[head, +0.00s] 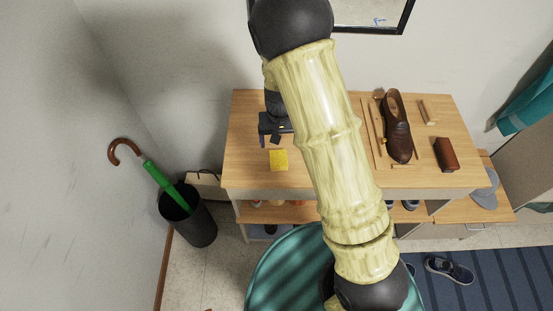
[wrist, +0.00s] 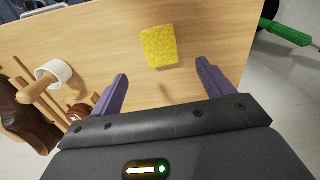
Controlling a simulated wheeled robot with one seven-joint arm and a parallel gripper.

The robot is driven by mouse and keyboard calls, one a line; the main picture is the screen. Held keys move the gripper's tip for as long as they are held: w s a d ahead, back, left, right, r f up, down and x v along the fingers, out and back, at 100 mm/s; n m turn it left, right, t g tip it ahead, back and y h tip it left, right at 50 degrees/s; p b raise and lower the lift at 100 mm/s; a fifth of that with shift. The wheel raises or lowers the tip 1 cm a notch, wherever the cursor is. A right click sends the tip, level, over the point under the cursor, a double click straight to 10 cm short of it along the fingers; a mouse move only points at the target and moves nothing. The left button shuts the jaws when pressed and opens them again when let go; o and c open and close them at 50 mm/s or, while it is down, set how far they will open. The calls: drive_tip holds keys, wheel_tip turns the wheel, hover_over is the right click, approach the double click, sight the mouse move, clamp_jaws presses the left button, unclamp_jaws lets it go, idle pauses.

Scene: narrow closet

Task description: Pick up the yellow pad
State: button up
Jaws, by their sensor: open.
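The yellow pad (head: 278,160) lies flat on the wooden top of the cabinet, near its left end in the head view. In the wrist view the yellow pad (wrist: 159,46) is a small textured block, beyond the fingertips and between their lines. My gripper (wrist: 161,70) is open and empty, with its two purple fingers apart. In the head view my gripper (head: 270,139) is just behind the pad, partly hidden by my arm. The fingers do not touch the pad in the wrist view.
A brown shoe (head: 397,128), a dark red block (head: 446,154) and wooden sticks lie on the right of the top. The wrist view shows a white ring-like object (wrist: 54,74) on a wooden handle. A dark bin (head: 188,218) with a green umbrella (head: 165,184) stands left.

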hover_over(278, 158)
wheel_tip(278, 158, down, 4)
drive_tip(key=shift+w+d+f+p, duration=0.1)
drive_tip(key=shift+d+f+p, duration=0.05)
drive_tip(key=shift+f+p, duration=0.15)
drive_tip(key=shift+f+p, duration=0.35)
drive_tip(key=shift+f, duration=0.05)
drive_tip(key=shift+f+p, duration=0.75)
drive_tip(key=shift+f, duration=1.4)
drive_tip(key=c, duration=1.1)
drive_tip(key=shift+o, duration=0.2)
drive_tip(key=shift+r, duration=0.1)
